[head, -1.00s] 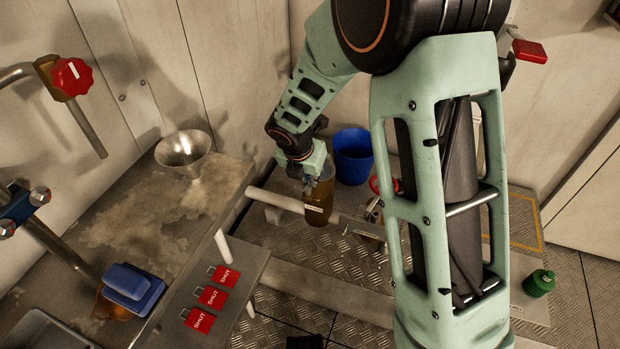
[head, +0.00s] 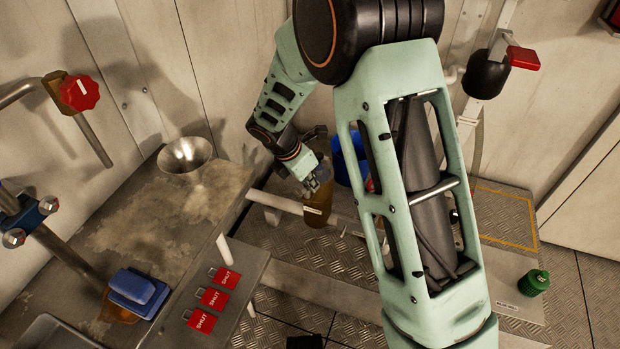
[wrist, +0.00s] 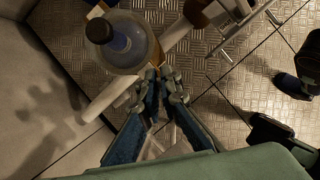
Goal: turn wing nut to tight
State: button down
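I cannot make out the wing nut in either view. My gripper (wrist: 161,76) shows in the wrist view with its two blue fingers converging and their tips close together. Whether anything thin is between the tips is too small to tell. An amber cylinder (head: 318,211) stands below my gripper in the head view, its top partly hidden by the gripper. In the wrist view a rounded clear vessel with a dark cap (wrist: 100,31) is just up and left of the fingertips. A pale pipe (wrist: 110,96) runs past the fingers.
A blue bucket (head: 345,166) stands behind my arm, partly hidden. A green ribbed object (head: 535,283) is at right. My arm hides the middle floor.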

jog(key=m+g+p, duration=0.1)
jog(key=m, duration=0.2)
jog(key=s+m+g+h+p, duration=0.1)
jog(key=m+p, duration=0.1)
jog(key=m, duration=0.1)
jog(key=shift+g, duration=0.3)
jog(key=m, duration=0.2)
jog(key=m+g+p, duration=0.1)
jog(key=m, duration=0.1)
jog(key=m+g+p, duration=0.1)
jog(key=m, duration=0.1)
jog(key=shift+s+a+f, duration=0.1)
jog(key=shift+s, duration=0.2)
jog(key=shift+m+p, duration=0.3)
jog(key=c, duration=2.2)
grip_release()
jog(key=shift+o, duration=0.2)
jog(key=shift+w, duration=0.1)
jog(key=v, duration=1.2)
